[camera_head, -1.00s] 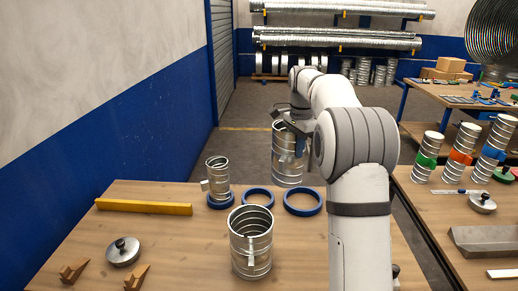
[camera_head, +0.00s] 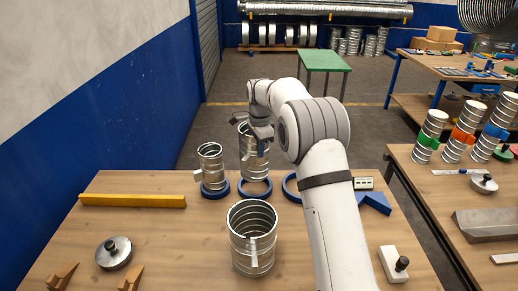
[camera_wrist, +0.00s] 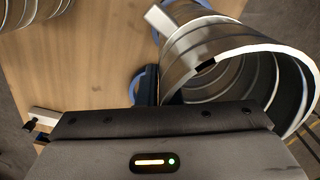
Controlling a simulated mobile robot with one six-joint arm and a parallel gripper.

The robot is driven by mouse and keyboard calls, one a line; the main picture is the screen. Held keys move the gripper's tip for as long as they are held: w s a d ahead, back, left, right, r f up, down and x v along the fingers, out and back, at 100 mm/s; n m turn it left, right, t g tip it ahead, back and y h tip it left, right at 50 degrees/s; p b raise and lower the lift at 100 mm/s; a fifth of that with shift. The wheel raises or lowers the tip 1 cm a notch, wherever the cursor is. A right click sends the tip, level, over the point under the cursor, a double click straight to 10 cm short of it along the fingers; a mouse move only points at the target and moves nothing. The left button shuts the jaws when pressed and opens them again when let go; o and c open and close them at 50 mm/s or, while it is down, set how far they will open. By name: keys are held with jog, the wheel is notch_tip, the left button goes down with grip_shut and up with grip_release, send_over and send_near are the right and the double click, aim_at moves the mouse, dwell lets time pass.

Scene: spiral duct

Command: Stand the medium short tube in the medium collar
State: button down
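The medium short tube (camera_head: 253,163) is a ribbed metal cylinder with a pale tab, held about upright. My gripper (camera_head: 262,131) is shut on it near its top rim. In the wrist view the tube (camera_wrist: 238,70) fills the upper right, its open end facing the camera, with a dark finger (camera_wrist: 147,86) along its left side. The medium collar (camera_head: 255,197), the middle blue ring, lies on the table. The tube's lower end appears at the ring's far edge in the head view; the gap between them cannot be told. Blue arcs show beside the tube in the wrist view.
A small tube (camera_head: 211,166) stands in the left blue collar (camera_head: 215,192). A wider tube (camera_head: 252,238) stands in front. The right blue collar (camera_head: 290,188) is partly behind my arm. A yellow bar (camera_head: 132,200) and lidded disc (camera_head: 114,253) lie left.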

aim_at(259, 169)
jog(key=shift+m, duration=0.5)
jog(key=shift+a+f+b, duration=0.15)
jog(key=shift+f+b, duration=2.1)
jog(key=shift+f, duration=2)
jog(key=c, duration=1.5)
grip_release()
jog(key=shift+s, duration=0.1)
jog(key=shift+c, duration=0.2)
notch_tip(259, 169, up, 8)
jog(key=b, duration=0.1)
